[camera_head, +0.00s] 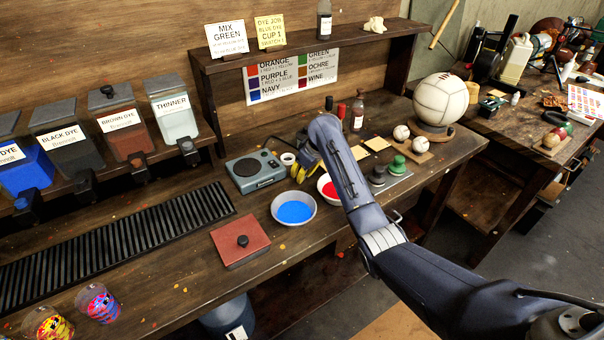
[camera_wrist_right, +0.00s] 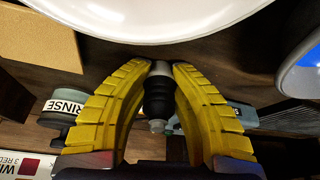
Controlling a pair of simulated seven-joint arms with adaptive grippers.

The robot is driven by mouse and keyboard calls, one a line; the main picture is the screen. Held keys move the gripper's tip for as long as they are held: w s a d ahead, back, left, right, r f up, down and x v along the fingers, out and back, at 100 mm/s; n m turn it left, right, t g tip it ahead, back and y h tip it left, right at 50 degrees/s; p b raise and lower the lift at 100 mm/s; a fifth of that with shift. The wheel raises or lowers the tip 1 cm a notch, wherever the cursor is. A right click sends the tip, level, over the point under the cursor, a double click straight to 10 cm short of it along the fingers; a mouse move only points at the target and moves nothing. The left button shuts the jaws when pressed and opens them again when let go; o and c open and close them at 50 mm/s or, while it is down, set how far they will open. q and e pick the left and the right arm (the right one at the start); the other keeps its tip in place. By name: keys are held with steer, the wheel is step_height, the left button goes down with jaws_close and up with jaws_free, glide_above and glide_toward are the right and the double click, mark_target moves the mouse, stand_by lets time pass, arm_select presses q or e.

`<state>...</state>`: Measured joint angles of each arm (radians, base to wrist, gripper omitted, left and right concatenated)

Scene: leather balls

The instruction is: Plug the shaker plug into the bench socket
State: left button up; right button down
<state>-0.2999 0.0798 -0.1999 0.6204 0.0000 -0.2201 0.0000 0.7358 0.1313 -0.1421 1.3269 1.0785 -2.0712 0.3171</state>
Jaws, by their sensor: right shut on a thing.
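My right gripper (camera_head: 304,169) is low over the bench, behind the blue bowl and right of the shaker. In the right wrist view its yellow fingers (camera_wrist_right: 160,68) are closed around a black, ribbed plug-like piece (camera_wrist_right: 158,95) with grey ends. I take this for the shaker plug; in the head view it is hidden by my gripper and arm. The shaker (camera_head: 255,170) is a grey-blue box with a round dark top. I cannot pick out the bench socket with certainty in either view. My left gripper is not in view.
A bowl of blue dye (camera_head: 294,208) and a bowl of red dye (camera_head: 329,188) stand close in front of my right gripper. A red lidded block (camera_head: 240,243) is at the front.

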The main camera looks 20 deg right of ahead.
steer(key=c, duration=1.3)
jaws_free()
